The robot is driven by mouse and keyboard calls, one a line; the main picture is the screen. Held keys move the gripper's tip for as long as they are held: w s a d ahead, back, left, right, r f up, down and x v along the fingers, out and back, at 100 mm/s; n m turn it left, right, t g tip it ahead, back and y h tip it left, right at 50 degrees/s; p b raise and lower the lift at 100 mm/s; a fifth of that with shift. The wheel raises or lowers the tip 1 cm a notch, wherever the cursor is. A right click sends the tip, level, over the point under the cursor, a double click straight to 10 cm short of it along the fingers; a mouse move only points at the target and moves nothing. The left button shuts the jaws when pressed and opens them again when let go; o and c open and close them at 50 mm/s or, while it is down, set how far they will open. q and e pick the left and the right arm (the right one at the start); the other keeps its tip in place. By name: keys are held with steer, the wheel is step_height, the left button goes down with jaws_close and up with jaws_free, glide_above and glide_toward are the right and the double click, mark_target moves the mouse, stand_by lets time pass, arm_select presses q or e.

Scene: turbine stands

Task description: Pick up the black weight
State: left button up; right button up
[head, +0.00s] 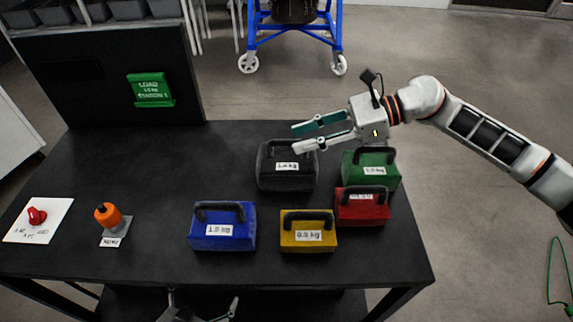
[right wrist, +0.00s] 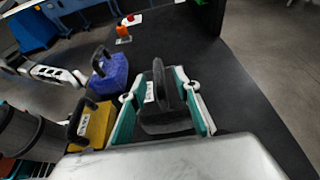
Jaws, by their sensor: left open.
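The black weight (head: 285,177) is a block with a handle on top and a white label. It stands on the black table (head: 150,165), behind the yellow weight. My right gripper (head: 296,139) reaches in from the right and is open above the black weight's back part, near its handle. In the right wrist view, the black weight (right wrist: 160,112) appears between the two spread green-and-white fingers (right wrist: 160,92). I cannot tell whether they touch it. My left gripper (head: 203,298) is open and empty at the bottom edge, low in front of the table.
Blue (head: 222,228), yellow (head: 308,234), red (head: 362,207) and green (head: 371,171) weights stand close by. An orange-topped object (head: 108,216) and a red knob on a white card (head: 37,216) are at left. A dark panel (head: 100,95) rises behind. The table's middle left is clear.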

mark_target(287, 143)
steer(key=x, duration=0.3)
steer(key=shift+s+a+p, duration=0.2)
steer(key=shift+a+p, duration=0.15)
steer(key=shift+a, duration=0.05)
steer(key=shift+a+f, duration=0.2)
steer(key=shift+a, duration=0.1)
jaws_close()
steer(key=shift+w+r, duration=0.15)
steer(key=shift+r, duration=0.1)
steer(key=shift+r, duration=0.1)
steer(key=shift+r, duration=0.25)
step_height(287, 143, up, 19)
steer(key=shift+r, duration=0.15)
steer(key=shift+d, duration=0.15)
